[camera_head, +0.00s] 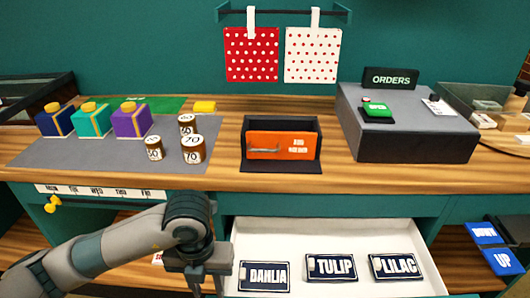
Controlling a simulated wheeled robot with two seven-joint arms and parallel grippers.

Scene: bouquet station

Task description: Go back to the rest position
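My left arm comes in from the lower left. My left gripper (208,284) points down at the bottom edge, beside the left wall of the open white drawer (330,236). Its fingertips are cut off by the frame, so I cannot tell whether it is open or shut. I see nothing held in it. My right gripper is not in view. In the drawer lie three dark cards: DAHLIA (264,277), TULIP (330,267) and LILAC (392,267).
On the wooden counter stand boxes with yellow tops (131,122), numbered jars (193,149), an orange-fronted bin (283,144) and a grey ORDERS block (415,135). Two dotted cloths (252,56) hang behind. Blue DOWN and UP cards (503,261) lie at lower right.

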